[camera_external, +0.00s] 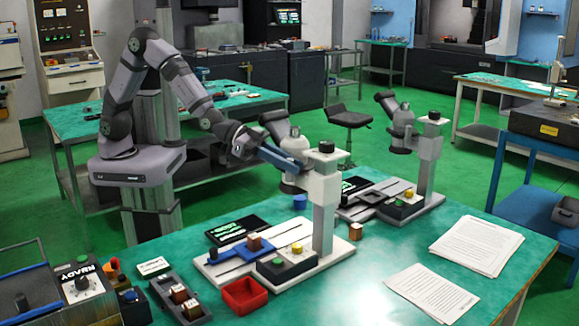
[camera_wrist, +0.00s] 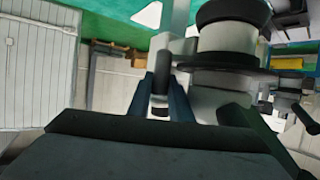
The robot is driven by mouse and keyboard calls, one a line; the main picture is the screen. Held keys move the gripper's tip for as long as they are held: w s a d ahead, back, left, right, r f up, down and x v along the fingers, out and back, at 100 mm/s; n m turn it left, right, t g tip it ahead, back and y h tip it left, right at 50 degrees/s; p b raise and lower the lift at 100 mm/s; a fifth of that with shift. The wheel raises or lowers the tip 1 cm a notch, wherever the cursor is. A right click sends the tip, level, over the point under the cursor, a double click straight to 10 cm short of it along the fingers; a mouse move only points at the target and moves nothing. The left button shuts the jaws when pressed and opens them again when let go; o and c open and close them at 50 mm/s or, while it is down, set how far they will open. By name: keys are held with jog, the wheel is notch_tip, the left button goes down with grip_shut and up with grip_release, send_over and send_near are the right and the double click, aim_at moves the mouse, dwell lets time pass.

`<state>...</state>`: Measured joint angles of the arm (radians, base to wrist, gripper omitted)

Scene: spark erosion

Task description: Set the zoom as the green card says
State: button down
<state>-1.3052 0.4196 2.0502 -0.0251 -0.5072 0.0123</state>
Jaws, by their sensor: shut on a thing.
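The nearer microscope (camera_external: 323,190) stands on a white base at the table's middle, its head (camera_external: 291,150) facing left. My gripper (camera_external: 296,164) reaches in from the left, its blue fingers against the side of the head. In the wrist view my gripper (camera_wrist: 166,98) is closed on a small dark and pale knob (camera_wrist: 160,106) on the microscope; the fingers hide most of it.
A second microscope (camera_external: 430,150) stands behind to the right.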

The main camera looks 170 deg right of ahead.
jog(key=shift+d+r+m+t+b, duration=0.15)
jog(key=shift+m+t+b, duration=0.15)
jog(key=shift+t+b, duration=0.15)
jog(key=c, duration=1.9)
grip_release()
jog(key=shift+d, duration=0.1)
jog(key=b+v, duration=0.2)
jog(key=v, duration=0.5)
jog(key=shift+s+d+r, duration=0.1)
